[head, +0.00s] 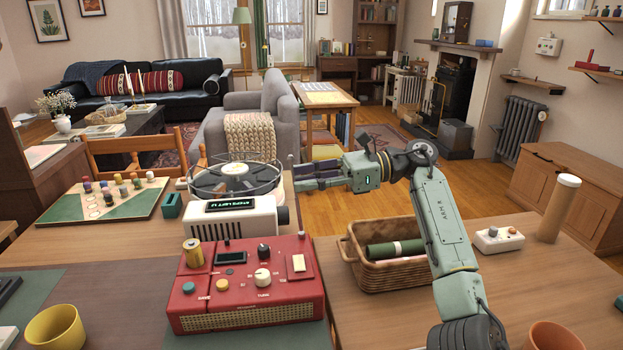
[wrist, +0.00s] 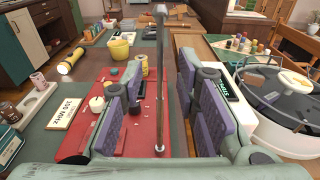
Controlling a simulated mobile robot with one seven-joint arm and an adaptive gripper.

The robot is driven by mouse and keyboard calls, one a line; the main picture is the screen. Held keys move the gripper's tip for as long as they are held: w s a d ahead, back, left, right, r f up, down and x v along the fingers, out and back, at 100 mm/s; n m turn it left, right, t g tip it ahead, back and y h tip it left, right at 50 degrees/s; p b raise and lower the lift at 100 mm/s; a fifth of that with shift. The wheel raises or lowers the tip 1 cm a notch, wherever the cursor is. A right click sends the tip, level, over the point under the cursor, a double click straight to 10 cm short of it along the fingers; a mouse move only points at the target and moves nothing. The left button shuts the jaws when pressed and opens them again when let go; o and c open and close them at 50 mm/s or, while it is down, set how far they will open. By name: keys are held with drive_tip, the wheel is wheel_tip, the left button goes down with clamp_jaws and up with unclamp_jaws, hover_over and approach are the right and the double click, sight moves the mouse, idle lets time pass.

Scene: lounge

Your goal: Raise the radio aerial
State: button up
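The red radio (head: 245,290) stands on the table, with knobs, a small dark display and a speaker grille. It also shows in the wrist view (wrist: 103,85). The aerial is a thin metal rod (wrist: 160,95) with a small tip, in the gap between my fingers in the wrist view. I cannot tell how steeply it leans, and I cannot make it out in the head view. My gripper (head: 315,178) is above and behind the radio's right end, pointing left. In the wrist view its purple-padded fingers (wrist: 160,105) are apart, with clear space on both sides of the rod.
A white device with a round top (head: 240,215) stands close behind the radio. A battery (head: 194,253) stands on the radio's left part. A wicker basket (head: 400,272) is to the right, below my arm. A yellow cup (head: 56,330) and a game board (head: 115,200) are to the left.

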drive_tip(key=v, duration=1.2)
